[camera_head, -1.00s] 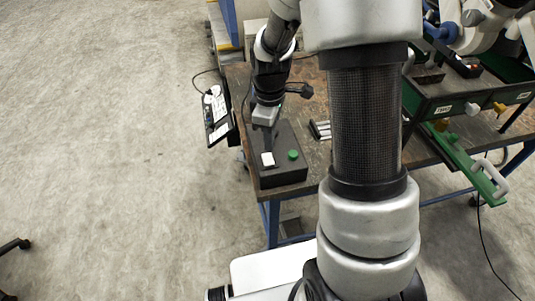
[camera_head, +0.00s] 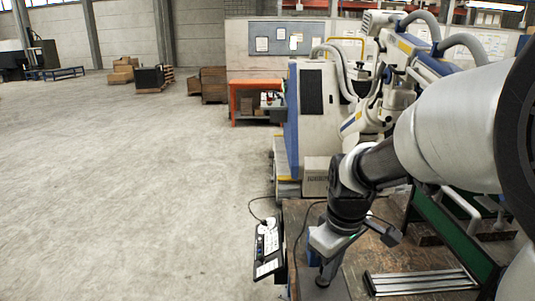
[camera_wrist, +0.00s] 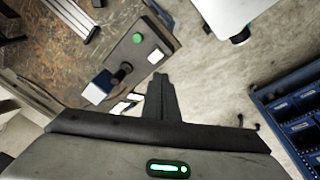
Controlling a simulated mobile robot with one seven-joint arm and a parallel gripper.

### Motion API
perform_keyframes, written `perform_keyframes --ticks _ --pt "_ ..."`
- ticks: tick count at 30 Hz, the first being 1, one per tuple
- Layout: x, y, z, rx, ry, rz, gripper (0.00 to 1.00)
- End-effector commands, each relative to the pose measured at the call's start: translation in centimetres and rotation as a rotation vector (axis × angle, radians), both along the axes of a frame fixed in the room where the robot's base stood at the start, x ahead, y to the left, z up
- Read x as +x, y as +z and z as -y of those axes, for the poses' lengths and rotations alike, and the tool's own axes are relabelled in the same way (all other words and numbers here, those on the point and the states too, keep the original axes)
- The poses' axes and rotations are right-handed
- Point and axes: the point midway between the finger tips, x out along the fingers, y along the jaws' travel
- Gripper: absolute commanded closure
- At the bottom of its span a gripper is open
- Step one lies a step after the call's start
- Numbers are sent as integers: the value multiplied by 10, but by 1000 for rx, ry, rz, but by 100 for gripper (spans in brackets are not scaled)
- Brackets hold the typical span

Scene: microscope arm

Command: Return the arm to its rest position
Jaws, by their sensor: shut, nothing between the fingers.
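My arm reaches in from the right in the head view and bends down over the workbench (camera_head: 300,215). My gripper (camera_head: 324,279) hangs at its end above the bench. In the wrist view my gripper (camera_wrist: 161,82) has its fingers together with nothing between them. A dark grey control box (camera_wrist: 152,60) lies beyond the fingertips there, apart from them. It carries a green button (camera_wrist: 138,38), a black knob (camera_wrist: 122,73) and a white square piece (camera_wrist: 97,88). I cannot make out the box clearly in the head view.
A pendant-like panel (camera_head: 268,250) hangs at the bench's left edge. Metal bars (camera_head: 420,281) lie on the bench, near a green rack (camera_head: 455,235) at right. A large machine (camera_head: 318,115) stands behind. In the wrist view a blue cabinet (camera_wrist: 290,115) is at right. Open floor lies left.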

Motion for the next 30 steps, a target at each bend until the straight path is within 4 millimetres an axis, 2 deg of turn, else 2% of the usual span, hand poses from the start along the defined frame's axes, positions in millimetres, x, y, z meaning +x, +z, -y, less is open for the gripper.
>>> perform_keyframes --ticks 1,3,6,10,15,18,30 --pt "-14 27 0 14 -65 44 100" --pt "-34 53 0 38 -165 91 100" --pt "-65 84 0 81 -305 157 100" --pt "-100 108 0 140 -462 228 100" --pt "-128 121 1 197 -592 283 100" --pt "-135 123 1 213 -624 297 100" --pt "-132 119 0 218 -632 292 100"
